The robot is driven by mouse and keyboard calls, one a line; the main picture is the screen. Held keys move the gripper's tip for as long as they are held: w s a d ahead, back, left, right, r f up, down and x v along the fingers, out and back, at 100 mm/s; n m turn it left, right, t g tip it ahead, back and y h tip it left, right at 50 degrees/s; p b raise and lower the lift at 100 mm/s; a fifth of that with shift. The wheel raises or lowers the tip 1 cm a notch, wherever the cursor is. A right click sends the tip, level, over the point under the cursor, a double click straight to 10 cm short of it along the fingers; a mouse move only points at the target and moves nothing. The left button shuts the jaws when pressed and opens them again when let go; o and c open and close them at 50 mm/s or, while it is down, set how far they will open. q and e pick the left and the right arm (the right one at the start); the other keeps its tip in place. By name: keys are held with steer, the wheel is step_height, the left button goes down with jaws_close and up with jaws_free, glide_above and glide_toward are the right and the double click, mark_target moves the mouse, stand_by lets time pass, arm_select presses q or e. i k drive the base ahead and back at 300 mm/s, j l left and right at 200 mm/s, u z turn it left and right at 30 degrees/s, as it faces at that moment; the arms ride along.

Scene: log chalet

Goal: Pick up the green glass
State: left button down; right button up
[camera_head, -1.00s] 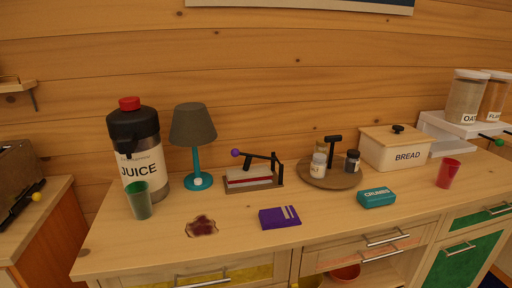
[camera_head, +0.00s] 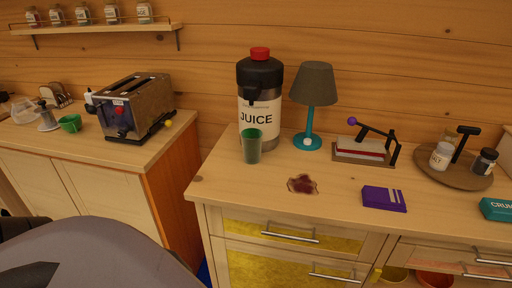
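The green glass (camera_head: 251,147) stands upright on the wooden counter (camera_head: 235,193), directly in front of the juice dispenser (camera_head: 260,112). The dispenser has a black top, a red cap and a JUICE label, and the glass hides a little of its lower front. Neither of my grippers shows in the head view. A grey rounded part of my own body fills the lower left corner.
A dark red spill (camera_head: 302,184) lies right of the glass, with a purple packet (camera_head: 384,198) beyond it. A lamp (camera_head: 312,100) stands right of the dispenser. A toaster (camera_head: 136,106) sits on a separate left counter, across a gap.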

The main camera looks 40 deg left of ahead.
mark_target(252, 147)
steer(key=u, duration=1.35)
steer(key=i+l+z, duration=0.45)
steer(key=j, duration=0.1)
